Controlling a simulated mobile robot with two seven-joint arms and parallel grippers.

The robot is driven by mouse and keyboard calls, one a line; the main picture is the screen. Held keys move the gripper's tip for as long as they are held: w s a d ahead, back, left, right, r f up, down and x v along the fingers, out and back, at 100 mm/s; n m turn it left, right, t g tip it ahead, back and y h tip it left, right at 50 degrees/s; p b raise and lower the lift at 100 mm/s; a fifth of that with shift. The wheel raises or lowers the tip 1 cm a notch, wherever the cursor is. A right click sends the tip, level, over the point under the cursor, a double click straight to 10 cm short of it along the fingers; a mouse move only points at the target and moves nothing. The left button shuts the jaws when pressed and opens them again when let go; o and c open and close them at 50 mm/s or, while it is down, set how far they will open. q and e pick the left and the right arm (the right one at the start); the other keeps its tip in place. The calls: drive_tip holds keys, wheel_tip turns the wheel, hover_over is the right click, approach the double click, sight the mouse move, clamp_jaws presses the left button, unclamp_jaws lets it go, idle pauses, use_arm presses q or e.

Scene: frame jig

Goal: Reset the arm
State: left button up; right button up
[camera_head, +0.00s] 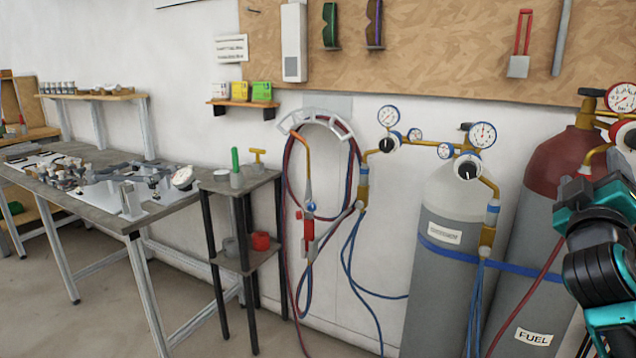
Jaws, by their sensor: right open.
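My right arm (598,265), teal and black, comes in at the right edge in front of the fuel cylinder. My right gripper is at the lower right, largely cut off by the picture's edge, and I see nothing held in it. It is open. It is apart from the workbench and the small stand. My left arm and gripper are out of view.
A workbench (95,228) with a frame jig (130,195) stands at the left. A small stand (245,190) holds tools and cups. Hoses hang on a wall hook (315,122). A grey cylinder (435,290) and a red-topped fuel cylinder (530,250) are close to my right arm.

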drive_tip(key=s+a+f+n+g+y, duration=0.15)
drive_tip(key=a+f+y, duration=0.25)
drive_tip(key=f, duration=0.7)
drive_tip(key=s+a+f+n+g+y, duration=0.1)
drive_tip(key=s+a+f+n+y, duration=0.2)
drive_tip(key=f, duration=0.8)
drive_tip(key=s+a+f+n+g+y, duration=0.15)
drive_tip(key=a+f+y, duration=0.3)
drive_tip(key=f, duration=0.75)
drive_tip(key=s+a+f+m+g+y, duration=0.2)
drive_tip(key=s+a+f+g+y, duration=0.3)
drive_tip(key=s+f, duration=0.8)
use_arm(q)
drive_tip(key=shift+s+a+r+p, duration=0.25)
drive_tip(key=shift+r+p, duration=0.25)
drive_tip(key=shift+p, duration=0.3)
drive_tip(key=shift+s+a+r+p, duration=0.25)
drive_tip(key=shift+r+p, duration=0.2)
drive_tip(key=shift+p, duration=0.35)
use_arm(e)
drive_tip(key=a+r+m+t+h, duration=0.1)
drive_tip(key=a+r+m+t, duration=0.1)
drive_tip(key=a, duration=0.7)
drive_tip(key=shift+s+r+m+t, duration=0.15)
drive_tip(key=shift+r+m+t, duration=0.15)
drive_tip(key=shift+r+m, duration=0.7)
